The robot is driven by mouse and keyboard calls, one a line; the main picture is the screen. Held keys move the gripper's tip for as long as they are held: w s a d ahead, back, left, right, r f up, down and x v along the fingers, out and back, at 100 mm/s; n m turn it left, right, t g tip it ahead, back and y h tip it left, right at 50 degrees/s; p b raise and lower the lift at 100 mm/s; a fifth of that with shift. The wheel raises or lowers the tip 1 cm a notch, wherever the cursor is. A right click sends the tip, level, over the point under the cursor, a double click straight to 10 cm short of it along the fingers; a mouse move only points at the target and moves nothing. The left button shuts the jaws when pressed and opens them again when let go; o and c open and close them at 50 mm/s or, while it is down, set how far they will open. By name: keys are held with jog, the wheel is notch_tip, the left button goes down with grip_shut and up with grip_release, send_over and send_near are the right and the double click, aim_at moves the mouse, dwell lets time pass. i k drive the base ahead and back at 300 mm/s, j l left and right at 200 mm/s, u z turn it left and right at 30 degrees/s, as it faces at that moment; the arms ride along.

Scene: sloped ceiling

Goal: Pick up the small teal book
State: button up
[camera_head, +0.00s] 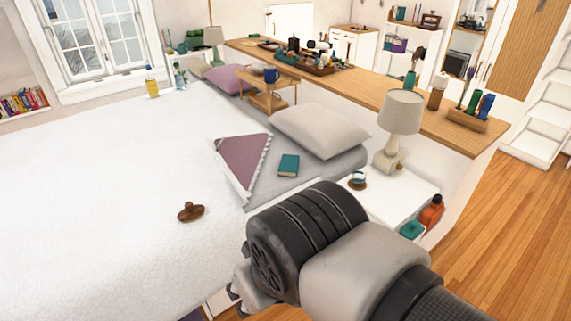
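A small teal book (288,165) lies flat on the grey sheet of the bed, between a purple cloth and a pale pillow. My arm reaches in from the lower right. My gripper (237,295) is at its far end, low in the picture by the bed's near edge, pointing down and to the left. It is well short of the book and apart from it. My wrist hides most of the gripper, so its opening does not show.
The white bed (100,180) holds a brown wooden lidded piece (190,211), the purple cloth (243,160), the pillow (320,130) and a small wooden tray table (268,98). Wooden floor (500,240) is clear there.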

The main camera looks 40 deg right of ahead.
aim_at(289, 164)
jog(key=i+l+z, duration=0.15)
jog(key=i+l, duration=0.3)
jog(key=i+l+z, duration=0.15)
jog(key=i+l, duration=0.35)
jog(key=i+l+z, duration=0.15)
jog(key=i+l, duration=0.2)
jog(key=i+l+z, duration=0.15)
jog(key=i+l, duration=0.15)
jog(key=i, duration=0.35)
